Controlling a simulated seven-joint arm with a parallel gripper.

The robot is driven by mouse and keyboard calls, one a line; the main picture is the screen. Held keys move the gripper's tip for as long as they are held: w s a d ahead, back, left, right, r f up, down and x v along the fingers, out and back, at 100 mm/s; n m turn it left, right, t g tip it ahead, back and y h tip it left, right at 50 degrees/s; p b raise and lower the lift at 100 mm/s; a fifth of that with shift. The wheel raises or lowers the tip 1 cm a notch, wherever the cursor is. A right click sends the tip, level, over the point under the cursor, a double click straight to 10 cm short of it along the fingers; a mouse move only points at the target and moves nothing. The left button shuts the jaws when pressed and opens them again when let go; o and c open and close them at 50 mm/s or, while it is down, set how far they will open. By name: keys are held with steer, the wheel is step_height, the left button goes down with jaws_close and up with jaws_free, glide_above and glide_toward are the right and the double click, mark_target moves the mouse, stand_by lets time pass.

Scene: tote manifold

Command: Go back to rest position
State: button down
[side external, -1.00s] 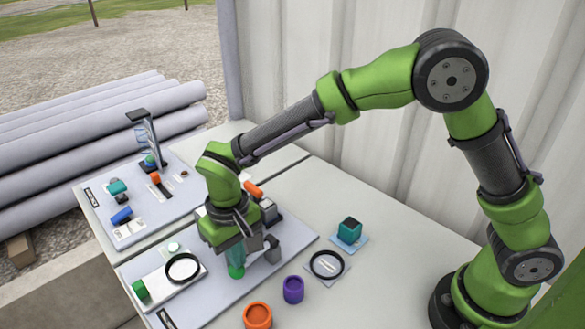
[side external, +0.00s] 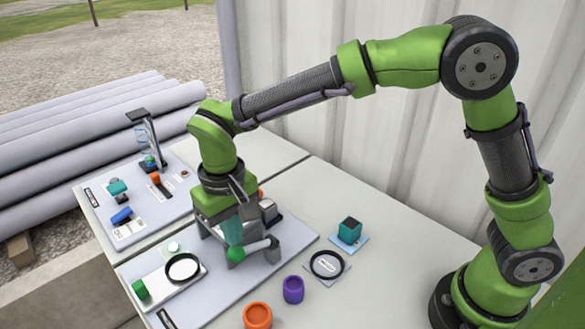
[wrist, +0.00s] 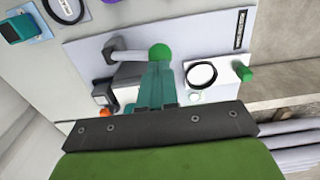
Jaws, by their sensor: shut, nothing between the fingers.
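My gripper (side external: 232,232) has teal fingers, shut together and empty, pointing down over the near grey panel (side external: 208,300). The wrist view also shows the closed fingers (wrist: 158,88). A grey lever (side external: 258,246) with a green ball knob (side external: 236,255) is on this panel. In the wrist view, the knob (wrist: 160,53) shows just beyond the fingertips, at the end of the lever (wrist: 128,54). I cannot tell whether the fingertips touch the knob. My wrist hides part of the lever's grey mount.
Left of the gripper lie a black ring (side external: 183,281) and a green block (side external: 140,289). To its right are a purple cup (side external: 293,290), an orange cup (side external: 257,316), a ring on a plate (side external: 327,265) and a teal block (side external: 350,230). A second panel (side external: 150,215) stands behind.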

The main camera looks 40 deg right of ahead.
steer(key=s+d+r+m+t+y, duration=0.1)
steer(key=d+r, duration=0.5)
steer(key=d, duration=0.1)
steer(key=s+d+r+m+t, duration=0.1)
steer(key=s+d+r+t, duration=0.1)
steer(key=s+d, duration=0.4)
steer(key=s+d+r+m+t+y, duration=0.1)
steer(key=s+d+r+m+t, duration=0.1)
steer(key=s+d+t, duration=0.2)
steer(key=s+d, duration=0.3)
steer(key=d, duration=0.2)
steer(key=shift+d+r, duration=0.35)
steer(key=shift+d, duration=0.05)
